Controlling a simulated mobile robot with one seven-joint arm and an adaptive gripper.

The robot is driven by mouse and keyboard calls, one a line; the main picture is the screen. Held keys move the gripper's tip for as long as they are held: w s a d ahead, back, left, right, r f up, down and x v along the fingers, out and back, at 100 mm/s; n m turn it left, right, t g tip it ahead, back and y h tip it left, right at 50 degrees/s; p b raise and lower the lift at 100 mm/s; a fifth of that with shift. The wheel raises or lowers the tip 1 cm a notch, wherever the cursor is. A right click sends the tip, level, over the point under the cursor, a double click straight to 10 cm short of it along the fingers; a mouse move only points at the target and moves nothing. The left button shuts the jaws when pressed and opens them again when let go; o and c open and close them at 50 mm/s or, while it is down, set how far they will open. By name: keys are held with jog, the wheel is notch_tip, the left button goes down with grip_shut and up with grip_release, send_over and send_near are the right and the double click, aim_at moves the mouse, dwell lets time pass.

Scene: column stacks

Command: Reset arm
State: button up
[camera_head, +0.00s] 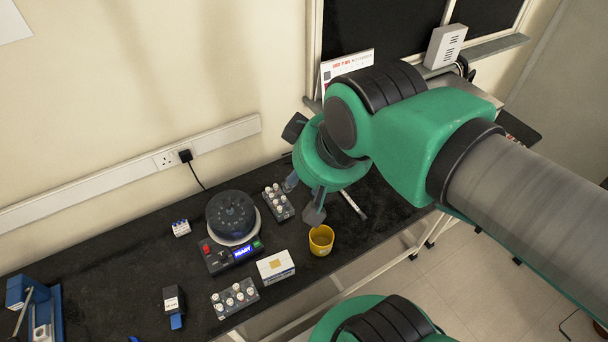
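My green arm reaches in from the right over the black bench. My gripper (303,172) is at its end, pointing down and away to the left. Two dark finger parts show, spread wide apart, one at the upper left and one lower, above the yellow cup (321,240). No held object can be made out between them. A small grey piece (291,182) shows between the fingers, and I cannot tell whether it belongs to my gripper. The wrist hides part of the bench behind it.
A dark round centrifuge-like device (232,216) stands mid-bench. Around it are a rack of vials (235,297), another rack (277,202), a white box (276,266) and a black-and-blue item (173,306). The wall (130,90) is close behind; a white sign (347,65) stands near my arm.

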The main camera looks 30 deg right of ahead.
jog(key=shift+f, duration=0.1)
notch_tip(320, 180, down, 3)
jog(key=b, duration=0.3)
jog(key=shift+f, duration=0.15)
